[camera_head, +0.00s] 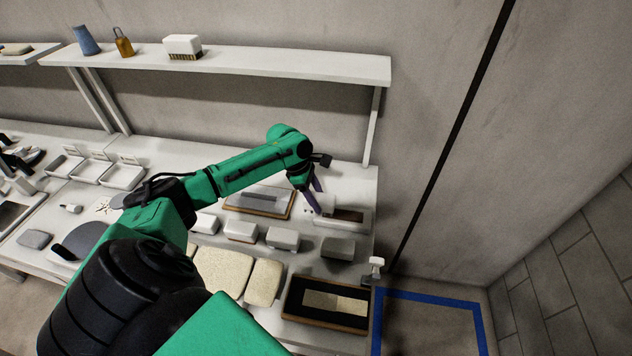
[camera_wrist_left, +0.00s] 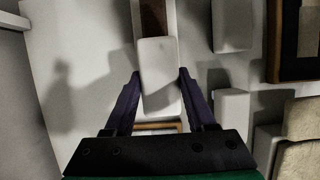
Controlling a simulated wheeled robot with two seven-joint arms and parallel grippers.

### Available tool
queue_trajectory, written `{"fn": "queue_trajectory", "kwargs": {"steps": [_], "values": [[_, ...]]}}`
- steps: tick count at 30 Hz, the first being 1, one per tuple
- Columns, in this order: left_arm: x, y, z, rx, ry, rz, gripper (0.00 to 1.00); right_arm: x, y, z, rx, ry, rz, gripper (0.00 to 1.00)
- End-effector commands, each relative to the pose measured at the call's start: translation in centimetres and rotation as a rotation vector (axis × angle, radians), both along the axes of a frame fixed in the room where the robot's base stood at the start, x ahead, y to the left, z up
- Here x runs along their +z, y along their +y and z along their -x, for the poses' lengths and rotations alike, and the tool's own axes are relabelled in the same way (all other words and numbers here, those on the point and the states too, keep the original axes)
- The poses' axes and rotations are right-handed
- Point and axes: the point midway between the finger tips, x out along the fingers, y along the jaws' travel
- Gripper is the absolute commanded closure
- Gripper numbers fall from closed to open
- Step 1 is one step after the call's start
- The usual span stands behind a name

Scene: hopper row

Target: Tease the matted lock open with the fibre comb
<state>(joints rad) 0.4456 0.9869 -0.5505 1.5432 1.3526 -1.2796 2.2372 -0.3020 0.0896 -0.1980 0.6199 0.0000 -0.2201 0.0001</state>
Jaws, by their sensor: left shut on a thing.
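My left gripper (camera_head: 318,206) is at the back right of the bench, pointing down. In the left wrist view its two dark fingers (camera_wrist_left: 160,74) are shut on the sides of a pale block (camera_wrist_left: 158,60). A brown strip (camera_wrist_left: 153,18) shows just beyond this block; I cannot tell whether the block is the fibre comb's handle. A dark board in a wooden frame (camera_head: 290,306) lies at the front right, bearing a pale tan strip (camera_head: 335,302), possibly the matted lock. My right gripper is not in view.
White blocks (camera_head: 283,238) stand in a row between gripper and framed board. Cream pads (camera_head: 222,268) lie left of the board. A grey panel in a wooden frame (camera_head: 262,198) lies behind. A shelf (camera_head: 300,66) hangs above. A small white item (camera_head: 376,268) is at the right edge.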

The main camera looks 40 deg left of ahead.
Motion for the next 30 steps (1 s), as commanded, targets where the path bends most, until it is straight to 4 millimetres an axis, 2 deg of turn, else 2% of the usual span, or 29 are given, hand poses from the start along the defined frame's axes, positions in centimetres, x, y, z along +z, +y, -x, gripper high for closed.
{"fn": "queue_trajectory", "kwargs": {"steps": [1,3,13,21,25,30], "values": [[0.7,-1.2,-0.6,-0.004,-0.005,0.007,1.00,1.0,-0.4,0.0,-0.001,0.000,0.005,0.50],[0.8,-2.4,-1.2,-0.004,-0.005,0.007,1.00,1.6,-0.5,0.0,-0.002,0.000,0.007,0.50],[0.3,-7.9,-3.9,-0.004,-0.004,0.005,1.00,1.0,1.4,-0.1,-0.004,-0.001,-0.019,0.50],[0.4,-12.3,-6.0,-0.002,-0.004,0.004,1.00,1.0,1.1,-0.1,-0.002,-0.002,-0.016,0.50],[0.3,-13.5,-6.6,-0.002,-0.003,0.003,1.00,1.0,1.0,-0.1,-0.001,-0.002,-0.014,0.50],[0.3,-14.0,-6.8,-0.001,-0.003,0.002,1.00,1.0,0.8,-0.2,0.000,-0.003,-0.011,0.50]]}}
